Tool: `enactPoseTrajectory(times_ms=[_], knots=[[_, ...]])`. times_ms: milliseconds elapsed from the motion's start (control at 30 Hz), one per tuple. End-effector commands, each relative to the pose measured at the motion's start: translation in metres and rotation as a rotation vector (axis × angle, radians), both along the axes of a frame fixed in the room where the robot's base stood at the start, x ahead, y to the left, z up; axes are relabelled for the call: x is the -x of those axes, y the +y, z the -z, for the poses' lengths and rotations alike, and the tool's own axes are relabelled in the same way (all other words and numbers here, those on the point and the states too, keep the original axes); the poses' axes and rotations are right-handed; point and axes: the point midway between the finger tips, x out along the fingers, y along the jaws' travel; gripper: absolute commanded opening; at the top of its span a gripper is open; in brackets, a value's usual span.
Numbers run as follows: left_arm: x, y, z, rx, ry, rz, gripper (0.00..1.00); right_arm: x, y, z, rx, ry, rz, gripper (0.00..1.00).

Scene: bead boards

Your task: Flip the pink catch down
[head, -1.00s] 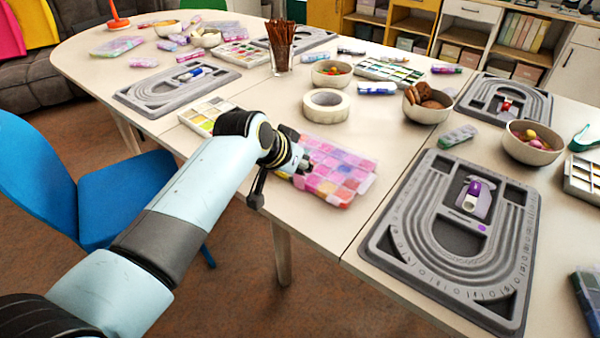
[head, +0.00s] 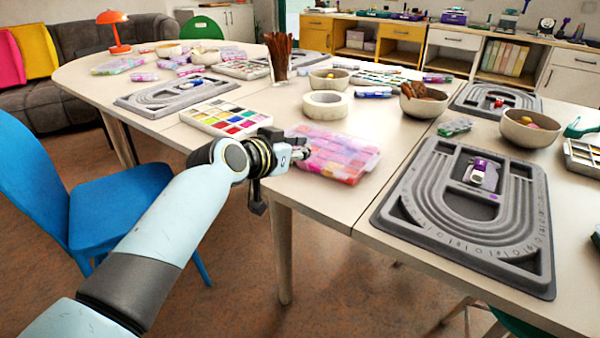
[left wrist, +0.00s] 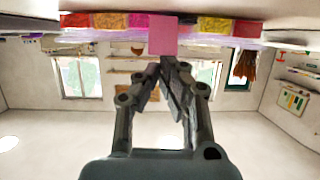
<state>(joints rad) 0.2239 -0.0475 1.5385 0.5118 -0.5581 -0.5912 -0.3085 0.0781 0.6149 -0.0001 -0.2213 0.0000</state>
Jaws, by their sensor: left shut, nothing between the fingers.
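The pink catch (left wrist: 163,36) shows in the left wrist view as a square pink tab on the front of a clear bead box (left wrist: 230,40) with colourful compartments. In the head view the same pink and purple bead box (head: 336,157) lies near the table's front edge. My left gripper (head: 303,153) is at the box's left front side. In the left wrist view the fingers of my left gripper (left wrist: 165,66) are together, with nothing between them, and their tips are just at the lower edge of the catch. Whether they touch it I cannot tell. My right gripper is not in view.
A grey bead board (head: 383,222) lies to the right of the box. An open paint-like tray (head: 225,118) lies behind my left arm. A blue chair (head: 115,200) stands at the left.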

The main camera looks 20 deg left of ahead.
Motion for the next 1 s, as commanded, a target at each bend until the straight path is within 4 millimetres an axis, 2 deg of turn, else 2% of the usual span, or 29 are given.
enactPoseTrajectory(times_ms=[33, 133, 200, 467, 667, 733, 1000], knots=[[0.003, 0.001, 0.017, 0.010, -0.029, 0.000, 0.00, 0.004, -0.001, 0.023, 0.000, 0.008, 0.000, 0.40], [0.006, 0.002, 0.018, 0.032, -0.095, -0.001, 0.00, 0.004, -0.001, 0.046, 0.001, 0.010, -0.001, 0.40], [0.004, 0.001, 0.004, 0.029, -0.093, 0.000, 0.00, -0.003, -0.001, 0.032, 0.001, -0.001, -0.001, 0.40], [0.001, 0.002, -0.007, 0.028, -0.094, -0.002, 0.00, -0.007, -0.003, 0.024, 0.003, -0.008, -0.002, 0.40], [-0.012, 0.006, -0.043, 0.027, -0.099, -0.011, 0.00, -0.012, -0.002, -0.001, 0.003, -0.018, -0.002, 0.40], [0.007, 0.012, -0.029, 0.025, -0.091, -0.013, 0.00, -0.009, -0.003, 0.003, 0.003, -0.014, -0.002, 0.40], [0.061, 0.027, -0.017, 0.027, -0.091, -0.011, 0.00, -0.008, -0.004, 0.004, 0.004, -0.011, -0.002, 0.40]])
